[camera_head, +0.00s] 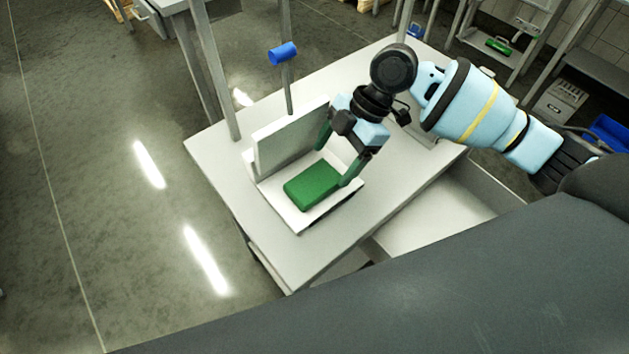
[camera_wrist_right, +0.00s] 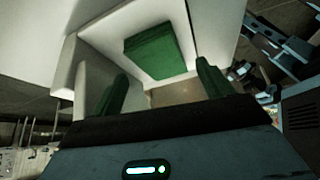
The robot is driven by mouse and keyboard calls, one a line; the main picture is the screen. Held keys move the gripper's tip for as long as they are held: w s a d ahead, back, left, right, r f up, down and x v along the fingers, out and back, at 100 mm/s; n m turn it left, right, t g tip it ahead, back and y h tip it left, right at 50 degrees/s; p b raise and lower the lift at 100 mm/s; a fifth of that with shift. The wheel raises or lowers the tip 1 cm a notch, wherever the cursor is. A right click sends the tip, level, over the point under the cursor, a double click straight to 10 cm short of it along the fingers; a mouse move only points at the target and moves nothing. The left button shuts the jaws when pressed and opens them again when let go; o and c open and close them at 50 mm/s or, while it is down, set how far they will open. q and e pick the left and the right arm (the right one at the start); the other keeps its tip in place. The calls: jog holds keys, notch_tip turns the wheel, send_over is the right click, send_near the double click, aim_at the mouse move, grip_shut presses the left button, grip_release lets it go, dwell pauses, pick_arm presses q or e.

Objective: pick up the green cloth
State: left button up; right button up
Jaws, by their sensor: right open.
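The green cloth (camera_head: 312,187) is a flat, folded block lying in a white tray (camera_head: 301,222) with a raised back panel, on the white table. It also shows in the right wrist view (camera_wrist_right: 155,50), ahead of the fingers. My right gripper (camera_head: 333,165) is over the tray at the cloth's far right side, its two green fingers spread apart. In the right wrist view the gripper (camera_wrist_right: 162,74) is open with nothing between its fingers. Whether a finger touches the cloth or tray cannot be told. My left gripper is not in view.
The white table (camera_head: 225,150) has clear surface around the tray. A metal post with a blue piece (camera_head: 283,53) stands behind the tray's back panel. An open white bin or drawer (camera_head: 440,215) sits below the table's near right edge. Shelving (camera_head: 500,50) stands at the far right.

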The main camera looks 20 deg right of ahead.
aim_at(315, 181)
jog(key=shift+a, duration=0.25)
jog(key=shift+s+a+f, duration=0.1)
jog(key=shift+s+a, duration=0.1)
jog(key=shift+a, duration=0.4)
jog(key=x, duration=0.4)
jog(key=shift+a+f, duration=0.1)
jog(key=shift+f, duration=0.3)
jog(key=shift+c, duration=0.5)
jog(key=c, duration=0.6)
